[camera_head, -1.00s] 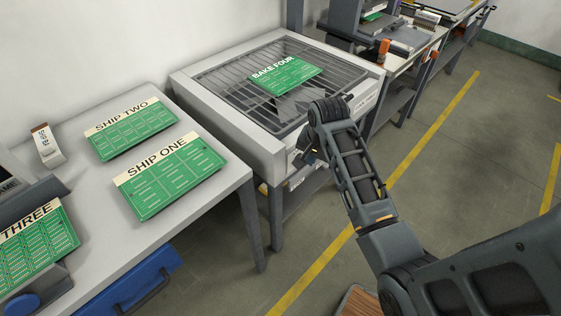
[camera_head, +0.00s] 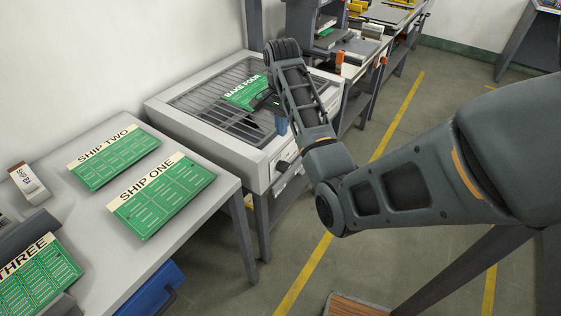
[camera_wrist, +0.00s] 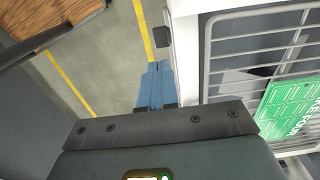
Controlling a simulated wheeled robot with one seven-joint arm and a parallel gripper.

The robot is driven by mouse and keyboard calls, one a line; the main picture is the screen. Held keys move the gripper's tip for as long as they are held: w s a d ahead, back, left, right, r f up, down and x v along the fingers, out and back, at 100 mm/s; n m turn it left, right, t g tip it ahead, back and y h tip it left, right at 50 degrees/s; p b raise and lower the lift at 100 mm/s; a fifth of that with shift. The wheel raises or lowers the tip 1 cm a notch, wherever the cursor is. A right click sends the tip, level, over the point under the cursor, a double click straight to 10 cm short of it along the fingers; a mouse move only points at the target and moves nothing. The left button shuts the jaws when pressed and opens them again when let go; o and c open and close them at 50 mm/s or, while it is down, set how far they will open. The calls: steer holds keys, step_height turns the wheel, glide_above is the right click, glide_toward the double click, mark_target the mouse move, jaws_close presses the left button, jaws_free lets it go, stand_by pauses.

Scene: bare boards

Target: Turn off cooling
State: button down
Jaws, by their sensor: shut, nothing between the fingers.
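The cooling unit (camera_head: 160,111) is a pale box with a wire rack on top, standing on dark legs. A green board marked BAKE FOUR (camera_head: 243,92) lies on the rack, partly hidden by my arm. A dark knob (camera_head: 283,165) sits on the unit's front face. My gripper (camera_head: 281,128), with blue fingers, is shut and empty at the unit's front edge. In the wrist view the shut blue fingers (camera_wrist: 157,82) are beside the unit's front edge, apart from a dark block (camera_wrist: 161,37) on that face, and the rack and the green board (camera_wrist: 290,108) are at the right.
A pale table (camera_head: 205,215) at the left holds boards marked SHIP TWO (camera_head: 114,158) and SHIP ONE (camera_head: 163,195). A blue drawer (camera_head: 150,290) is below it. More benches with equipment (camera_head: 350,50) stand beyond the unit. The floor at the right is mostly clear, with yellow lines.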

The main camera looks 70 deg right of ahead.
mark_target(282, 167)
step_height(282, 167, down, 14)
steer(key=shift+f, duration=0.1)
stand_by(0.5)
